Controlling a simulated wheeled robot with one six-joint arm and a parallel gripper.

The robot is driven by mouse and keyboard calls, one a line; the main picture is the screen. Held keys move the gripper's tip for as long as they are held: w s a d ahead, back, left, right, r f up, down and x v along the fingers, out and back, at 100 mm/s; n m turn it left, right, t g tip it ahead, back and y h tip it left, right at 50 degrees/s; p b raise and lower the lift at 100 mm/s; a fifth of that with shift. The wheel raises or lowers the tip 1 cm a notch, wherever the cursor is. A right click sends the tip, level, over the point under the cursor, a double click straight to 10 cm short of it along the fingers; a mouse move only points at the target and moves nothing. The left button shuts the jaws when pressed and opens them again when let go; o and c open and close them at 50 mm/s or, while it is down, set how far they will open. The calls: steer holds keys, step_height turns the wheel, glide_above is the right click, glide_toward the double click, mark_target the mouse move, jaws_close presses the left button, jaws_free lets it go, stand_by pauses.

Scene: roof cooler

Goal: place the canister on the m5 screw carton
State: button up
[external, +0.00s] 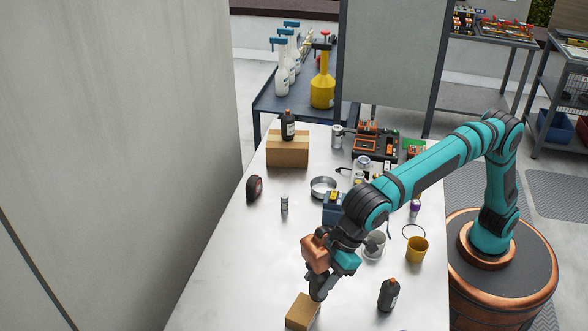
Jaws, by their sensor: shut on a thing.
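My gripper (319,289) is at the near end of the table, tilted downward and shut on a small dark thing. That thing is mostly hidden by the fingers and wrist; it seems to be the canister, but its shape is unclear. Just below and left of the fingertips is a small brown carton (302,313), likely the m5 screw carton; no label is readable. The fingertips overlap its upper right corner in the picture. I cannot tell whether the held thing touches it.
A dark bottle (388,295) stands right of the carton, and a yellow cup (417,249) behind it. A larger carton (287,150) bears another bottle (288,125) at the far end. A tape roll (254,188) and small cylinder (284,204) stand left. The table's left front is clear.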

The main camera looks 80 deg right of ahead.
mark_target(320, 266)
step_height(320, 266, up, 7)
steer(key=shift+f, duration=0.1)
steer(key=shift+s+d+f+x, duration=0.1)
steer(key=shift+s+d+x, duration=0.05)
steer(key=shift+x, duration=1.5)
steer(key=shift+s+d+f+x, duration=0.1)
steer(key=shift+f+x, duration=0.05)
steer(key=shift+x, duration=1.5)
steer(key=shift+s+d+f+x, duration=0.1)
steer(key=shift+s+d+x, duration=0.05)
steer(key=shift+x, duration=1.5)
steer(key=shift+f, duration=0.15)
steer(key=o, duration=1.2)
steer(key=shift+o, duration=0.2)
steer(key=v, duration=1.2)
